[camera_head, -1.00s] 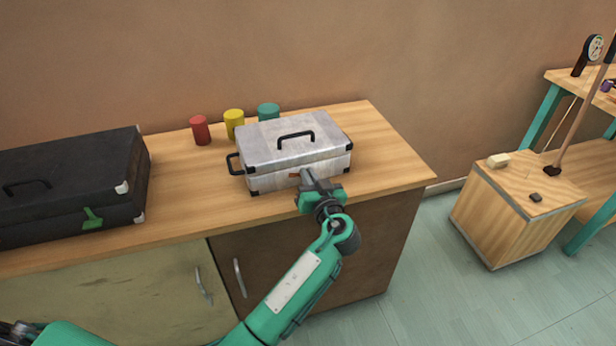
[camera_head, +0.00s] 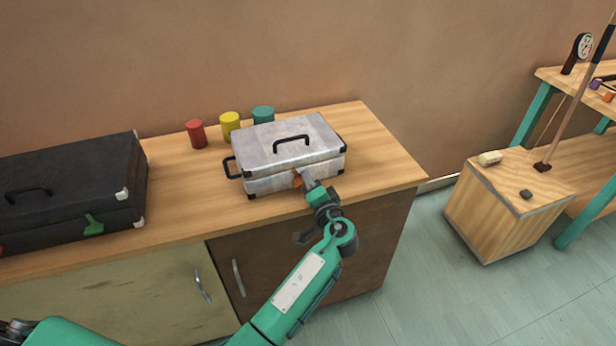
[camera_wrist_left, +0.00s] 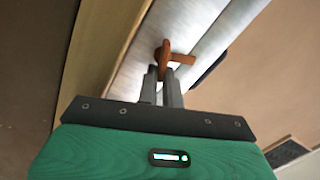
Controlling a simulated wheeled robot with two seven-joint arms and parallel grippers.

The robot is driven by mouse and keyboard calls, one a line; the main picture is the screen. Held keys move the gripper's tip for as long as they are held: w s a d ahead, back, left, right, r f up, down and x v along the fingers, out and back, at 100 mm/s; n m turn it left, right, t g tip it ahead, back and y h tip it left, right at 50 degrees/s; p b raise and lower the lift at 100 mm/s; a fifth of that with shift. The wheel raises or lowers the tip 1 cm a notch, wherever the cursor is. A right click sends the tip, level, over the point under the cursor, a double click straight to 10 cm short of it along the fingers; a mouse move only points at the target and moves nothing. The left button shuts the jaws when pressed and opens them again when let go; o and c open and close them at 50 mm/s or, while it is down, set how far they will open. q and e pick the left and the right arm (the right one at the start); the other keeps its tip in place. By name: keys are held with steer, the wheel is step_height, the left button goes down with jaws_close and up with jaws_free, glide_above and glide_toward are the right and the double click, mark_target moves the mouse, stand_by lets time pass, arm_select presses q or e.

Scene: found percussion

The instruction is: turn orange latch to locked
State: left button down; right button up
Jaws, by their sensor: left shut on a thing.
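The orange latch (camera_head: 298,180) is on the front face of the silver case (camera_head: 262,183), which stands on the wooden counter. My left gripper (camera_head: 305,180) is at the front of the case. In the left wrist view its fingers (camera_wrist_left: 163,75) are close together and shut on the lower part of the latch. The fingertips hide part of the latch.
A black case (camera_head: 70,175) with a green latch (camera_head: 93,225) stands on the left of the counter. Red (camera_head: 196,134), yellow (camera_head: 230,125) and teal (camera_head: 263,116) cylinders stand behind the silver case. A wooden crate (camera_head: 505,215) stands on the floor at right.

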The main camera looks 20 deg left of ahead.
arm_select(q)
steer(key=m+p, duration=0.1)
steer(key=m, duration=0.2)
steer(key=shift+d+f, duration=0.1)
steer(key=shift+f, duration=0.05)
steer(key=shift+f+m+p, duration=0.25)
steer(key=shift+m+p, duration=0.3)
steer(key=shift+m, duration=0.25)
arm_select(e)
steer(key=shift+g, duration=0.4)
steer(key=shift+s+f, duration=0.15)
steer(key=shift+f, duration=1.15)
steer(key=shift+s+f, duration=0.1)
steer(key=shift+f, duration=1.2)
arm_select(q)
steer(key=c, duration=1.6)
jaws_free()
steer(key=shift+o, duration=0.2)
